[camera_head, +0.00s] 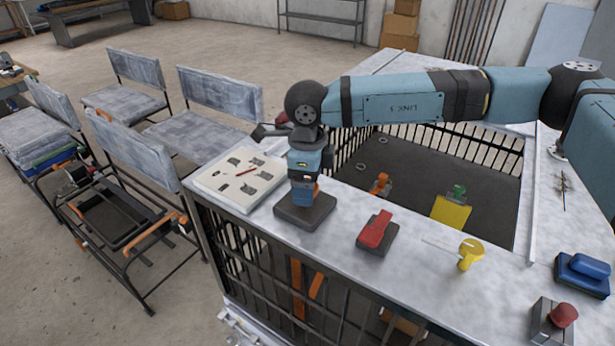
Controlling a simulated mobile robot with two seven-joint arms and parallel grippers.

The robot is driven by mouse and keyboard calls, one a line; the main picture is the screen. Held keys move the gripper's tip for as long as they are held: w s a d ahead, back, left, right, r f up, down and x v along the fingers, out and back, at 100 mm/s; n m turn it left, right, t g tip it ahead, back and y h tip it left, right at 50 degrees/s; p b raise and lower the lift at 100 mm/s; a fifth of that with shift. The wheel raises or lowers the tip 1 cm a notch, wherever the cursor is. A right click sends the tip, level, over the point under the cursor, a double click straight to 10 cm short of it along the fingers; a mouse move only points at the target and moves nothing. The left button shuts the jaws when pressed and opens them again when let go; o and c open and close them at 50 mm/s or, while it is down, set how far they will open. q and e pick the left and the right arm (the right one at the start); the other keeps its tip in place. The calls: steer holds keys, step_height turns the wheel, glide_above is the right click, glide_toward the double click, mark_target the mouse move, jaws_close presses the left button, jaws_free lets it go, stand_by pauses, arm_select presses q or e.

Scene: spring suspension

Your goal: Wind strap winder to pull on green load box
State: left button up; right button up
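My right arm comes in from the right, and its wrist points down over a dark square base (305,212) on the near bench top. My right gripper (304,198) is low at this base; its fingers cannot be made out, so its opening and any contact are unclear. A small green part (459,190) shows above a yellow block (451,212) in the recessed dark area; I cannot tell whether it is the green load box. No strap winder can be identified for certain, and no strap is clearly visible. My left gripper is not in view.
A red lever (376,229), a yellow knob (468,254), a blue block (583,274) and a red knob (563,314) stand along the bench top (430,285). A white board (240,180) lies at its left end. Chairs (220,95) stand to the left.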

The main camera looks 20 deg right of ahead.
steer(key=shift+f, duration=0.2)
steer(key=shift+c, duration=0.2)
steer(key=c, duration=0.9)
steer(key=m+b, duration=0.2)
steer(key=b, duration=0.1)
steer(key=m+b, duration=0.1)
steer(key=b, duration=0.2)
steer(key=shift+a+f+m+b, duration=0.1)
steer(key=shift+f+m+b, duration=0.25)
steer(key=shift+m+b, duration=0.05)
steer(key=shift+s+r+m+b, duration=0.1)
steer(key=shift+r+m+b, duration=0.1)
steer(key=shift+m+b, duration=0.5)
steer(key=shift+r, duration=0.15)
